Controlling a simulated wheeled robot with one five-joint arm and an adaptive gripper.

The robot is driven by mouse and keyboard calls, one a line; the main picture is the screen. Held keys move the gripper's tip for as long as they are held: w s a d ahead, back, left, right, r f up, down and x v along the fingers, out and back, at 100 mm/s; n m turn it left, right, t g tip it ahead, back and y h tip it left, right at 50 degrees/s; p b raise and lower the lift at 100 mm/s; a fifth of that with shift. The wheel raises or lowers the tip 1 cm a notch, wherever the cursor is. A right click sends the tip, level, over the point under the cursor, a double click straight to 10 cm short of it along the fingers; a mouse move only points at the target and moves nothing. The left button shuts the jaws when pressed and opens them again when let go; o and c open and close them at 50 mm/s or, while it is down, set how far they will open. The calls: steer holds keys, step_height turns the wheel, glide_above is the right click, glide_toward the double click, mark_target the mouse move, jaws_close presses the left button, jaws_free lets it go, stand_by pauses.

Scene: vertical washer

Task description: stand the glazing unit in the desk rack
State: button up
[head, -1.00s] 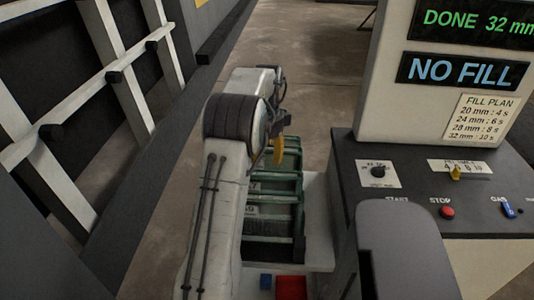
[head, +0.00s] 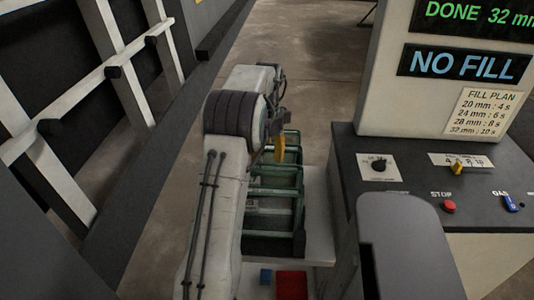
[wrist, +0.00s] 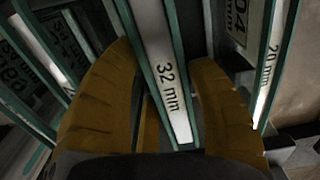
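In the wrist view my gripper (wrist: 175,105) has its two yellow fingers spread on either side of a narrow pale strip marked "32 mm", the edge of a glazing unit (wrist: 163,60). Dark gaps show beside the strip near the fingertips, and no firm contact is visible. In the head view my gripper (head: 279,151) points down at the far part of a green-framed rack (head: 299,215) on a white surface. My arm hides the rack's left side. Another unit edge marked "20 mm" (wrist: 268,65) stands to the right in the wrist view.
The control console (head: 430,180) stands at the right, with a red stop button (head: 448,206) and a "NO FILL" display (head: 464,68). The washer's slanted frame (head: 120,75) lines the left. A red block (head: 291,284) and a blue block (head: 265,276) lie in front of the rack.

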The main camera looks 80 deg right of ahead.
steer(key=o, duration=0.3)
steer(key=shift+f, duration=0.1)
steer(key=shift+o, duration=0.2)
steer(key=shift+a+f, duration=0.15)
steer(key=r, duration=1.2)
steer(key=shift+d+r, duration=0.1)
steer(key=shift+d, duration=0.1)
